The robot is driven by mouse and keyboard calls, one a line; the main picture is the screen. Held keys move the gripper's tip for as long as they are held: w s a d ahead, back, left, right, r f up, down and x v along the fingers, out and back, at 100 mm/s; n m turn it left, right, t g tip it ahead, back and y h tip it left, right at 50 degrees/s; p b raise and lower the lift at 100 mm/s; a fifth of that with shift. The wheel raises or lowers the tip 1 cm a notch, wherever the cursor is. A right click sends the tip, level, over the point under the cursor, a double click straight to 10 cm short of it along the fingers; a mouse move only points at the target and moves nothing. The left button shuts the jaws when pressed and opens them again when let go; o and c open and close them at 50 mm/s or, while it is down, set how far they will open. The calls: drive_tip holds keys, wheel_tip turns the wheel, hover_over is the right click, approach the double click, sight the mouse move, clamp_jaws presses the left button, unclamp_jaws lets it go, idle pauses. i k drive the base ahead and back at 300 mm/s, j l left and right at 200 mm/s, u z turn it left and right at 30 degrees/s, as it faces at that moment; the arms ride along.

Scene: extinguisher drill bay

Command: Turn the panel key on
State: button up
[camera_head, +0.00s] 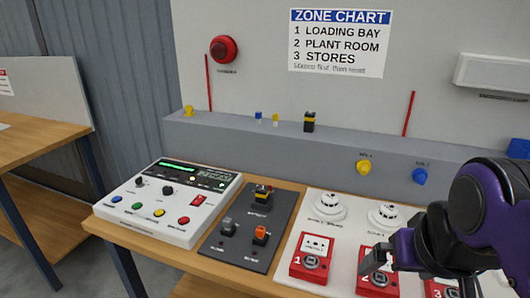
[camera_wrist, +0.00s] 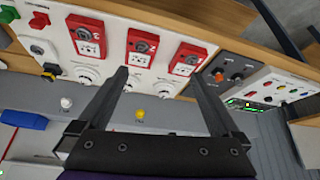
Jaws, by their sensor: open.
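The white control panel (camera_head: 150,228) sits at the left end of the wooden bench, with a lit green display, coloured buttons and small dark knobs. A dark knob (camera_head: 168,190) stands near its middle; I cannot tell whether this or a smaller one is the key, nor its setting. The panel also shows at the right of the wrist view (camera_wrist: 262,88), seen upside down. My gripper (camera_head: 385,262) is at the right of the head view, over the red call points and well apart from the panel. Its fingers (camera_wrist: 157,78) are spread and empty in the wrist view.
A dark switch plate (camera_head: 247,233) with upright knobs lies between the panel and a white board (camera_head: 340,222) carrying detectors and red call points (camera_head: 312,258). A grey ledge (camera_head: 240,138) with small coloured parts runs behind. The air above the panel is clear.

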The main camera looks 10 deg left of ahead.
sight(138, 181)
drive_tip(key=u, duration=1.45)
drive_tip(key=k+u, duration=0.1)
drive_tip(key=k+z, duration=0.25)
drive_tip(key=k+l+z, duration=0.1)
drive_tip(key=k+z, duration=0.15)
drive_tip(key=j+z, duration=0.15)
drive_tip(key=z, duration=0.9)
drive_tip(key=i+j, duration=0.1)
drive_tip(key=j, duration=0.3)
drive_tip(key=i+j, duration=0.1)
drive_tip(key=j, duration=0.35)
drive_tip(key=i+j, duration=0.1)
drive_tip(key=j, duration=0.3)
drive_tip(key=i+j, duration=0.1)
drive_tip(key=j, duration=0.3)
drive_tip(key=i+j, duration=0.1)
drive_tip(key=j, duration=0.35)
drive_tip(key=i+j, duration=0.1)
drive_tip(key=j, duration=0.3)
